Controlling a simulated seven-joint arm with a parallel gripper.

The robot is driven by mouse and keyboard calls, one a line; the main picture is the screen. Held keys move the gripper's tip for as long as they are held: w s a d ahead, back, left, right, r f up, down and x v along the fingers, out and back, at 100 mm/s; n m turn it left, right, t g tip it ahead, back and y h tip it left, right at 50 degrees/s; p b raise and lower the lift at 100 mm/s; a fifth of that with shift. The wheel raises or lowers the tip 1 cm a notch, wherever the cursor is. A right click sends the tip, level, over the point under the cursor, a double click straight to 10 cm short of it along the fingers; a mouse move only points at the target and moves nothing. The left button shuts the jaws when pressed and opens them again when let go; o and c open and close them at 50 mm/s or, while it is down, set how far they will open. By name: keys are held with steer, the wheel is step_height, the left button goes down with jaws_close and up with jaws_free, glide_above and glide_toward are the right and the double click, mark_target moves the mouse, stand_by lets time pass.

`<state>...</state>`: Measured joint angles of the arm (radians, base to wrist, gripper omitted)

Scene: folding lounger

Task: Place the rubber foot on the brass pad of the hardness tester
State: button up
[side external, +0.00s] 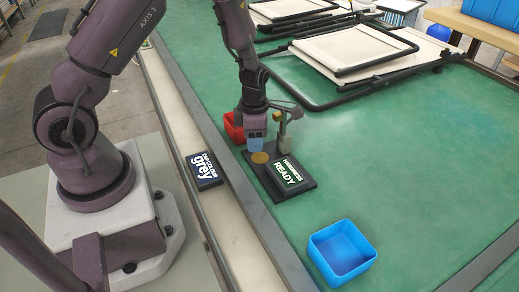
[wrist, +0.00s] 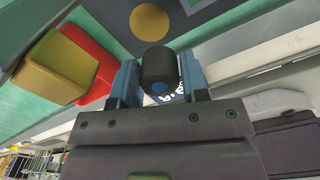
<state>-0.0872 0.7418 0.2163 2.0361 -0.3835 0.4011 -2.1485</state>
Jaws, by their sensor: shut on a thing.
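My gripper (wrist: 160,85) is shut on the rubber foot (wrist: 158,65), a black cylinder with a blue spot on the end facing the wrist camera. In the side view my gripper (side external: 256,146) is just above the brass pad (side external: 260,157) of the hardness tester (side external: 310,185); the foot cannot be made out there. The brass pad is a round disc, and it also shows in the wrist view (wrist: 150,22), beyond the foot. Whether the foot touches the pad cannot be told. The tester's display (side external: 288,173) reads "HARDNESS READY".
A red bin (side external: 232,127) stands close behind my gripper. In the wrist view a yellow box-like thing (wrist: 50,68) shows beside red walls (wrist: 92,50). A blue bin (side external: 342,250) is at the front. A sign (side external: 204,170) reads "grey". Lounger frames (side external: 350,55) lie at the back.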

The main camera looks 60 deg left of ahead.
mark_target(259, 158)
steer(key=shift+w+a+f, duration=0.15)
steer(key=shift+w+f, duration=0.4)
steer(key=shift+f, duration=0.15)
steer(key=shift+w+f, duration=0.15)
steer(key=shift+f, duration=0.75)
steer(key=shift+w+f, duration=0.1)
steer(key=shift+f, duration=0.8)
steer(key=shift+f, duration=0.1)
steer(key=o, duration=0.6)
steer(key=shift+a, duration=0.1)
